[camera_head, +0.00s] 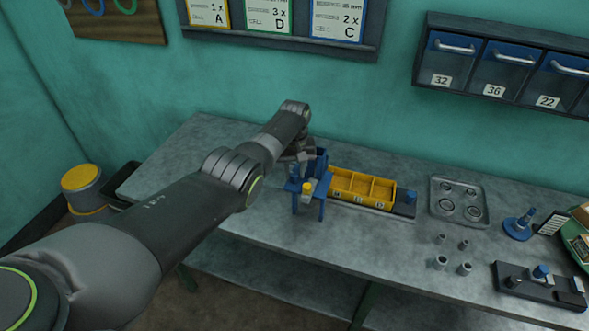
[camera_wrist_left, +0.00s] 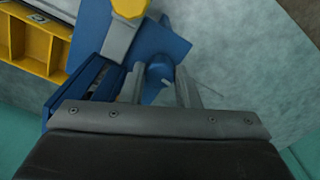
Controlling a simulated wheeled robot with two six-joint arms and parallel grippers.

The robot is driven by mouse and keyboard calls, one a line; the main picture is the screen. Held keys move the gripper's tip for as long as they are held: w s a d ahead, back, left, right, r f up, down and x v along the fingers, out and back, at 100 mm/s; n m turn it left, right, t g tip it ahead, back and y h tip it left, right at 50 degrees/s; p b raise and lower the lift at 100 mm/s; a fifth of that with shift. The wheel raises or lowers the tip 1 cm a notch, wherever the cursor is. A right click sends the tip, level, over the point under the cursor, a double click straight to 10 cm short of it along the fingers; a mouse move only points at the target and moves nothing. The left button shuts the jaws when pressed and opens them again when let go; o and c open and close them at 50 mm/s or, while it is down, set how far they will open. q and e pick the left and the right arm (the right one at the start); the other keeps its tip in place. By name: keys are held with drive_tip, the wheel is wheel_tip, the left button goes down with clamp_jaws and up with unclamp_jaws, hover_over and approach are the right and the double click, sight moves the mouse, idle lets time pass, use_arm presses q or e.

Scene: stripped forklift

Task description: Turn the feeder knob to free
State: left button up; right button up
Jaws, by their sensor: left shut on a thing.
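The blue feeder (camera_head: 308,187) stands on the grey workbench at the left end of a yellow divided tray (camera_head: 362,187). It has a yellow piece (camera_head: 308,187) on its front and also shows in the left wrist view (camera_wrist_left: 165,45). My left gripper (camera_head: 298,158) is behind the feeder, reaching down. In the left wrist view its two fingers (camera_wrist_left: 163,78) stand either side of a rounded blue knob (camera_wrist_left: 158,70) and are shut on it. The knob's pointer or marks cannot be made out. In the head view my gripper and the feeder hide the knob.
A metal tray with rings (camera_head: 459,199), several small grey cylinders (camera_head: 440,262), a blue stand (camera_head: 520,225) and a dark fixture (camera_head: 540,284) lie to the right. Labelled bins (camera_head: 500,60) hang on the wall. The bench front left is clear.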

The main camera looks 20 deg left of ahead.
use_arm(q)
drive_tip(key=shift+w+r+n, duration=0.1)
drive_tip(key=shift+n, duration=0.7)
drive_tip(key=o, duration=1)
drive_tip(key=shift+c, duration=0.2)
